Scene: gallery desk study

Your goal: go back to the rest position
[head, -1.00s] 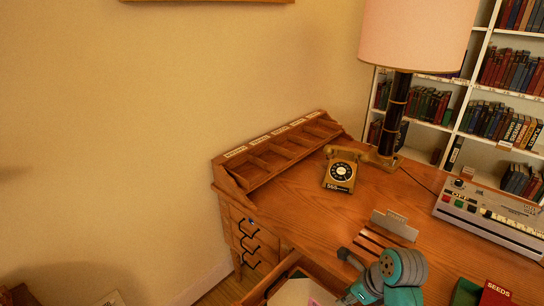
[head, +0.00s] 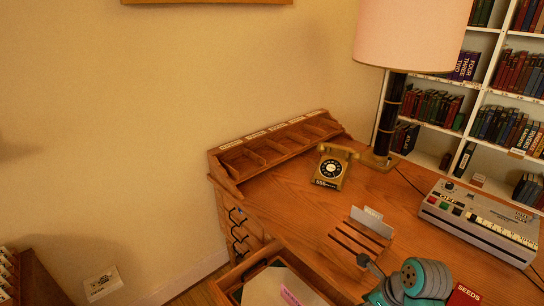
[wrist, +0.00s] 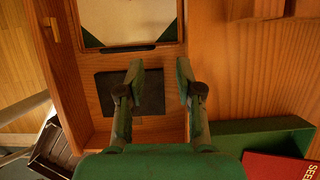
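My gripper (wrist: 158,72) is open in the wrist view. Its two dark green fingers stand apart with nothing held between them. They are over an open wooden drawer (wrist: 75,75), which holds a cream sheet in a dark-edged frame (wrist: 130,20) and a dark flat rectangle (wrist: 115,92). In the head view, my teal arm (head: 424,280) is at the bottom, above the front of the desk (head: 295,205). The fingertips cannot be made out clearly there. The open drawer also shows left of the arm, with pale paper and a pink slip (head: 290,296) inside.
A slotted holder (head: 362,237) with a card stands close behind the arm. A red "SEEDS" item (head: 464,294) and a green box (wrist: 265,135) are beside it. A telephone (head: 333,167), lamp (head: 393,110) and grey keyed machine (head: 482,222) stand farther back. The desk's middle left is clear.

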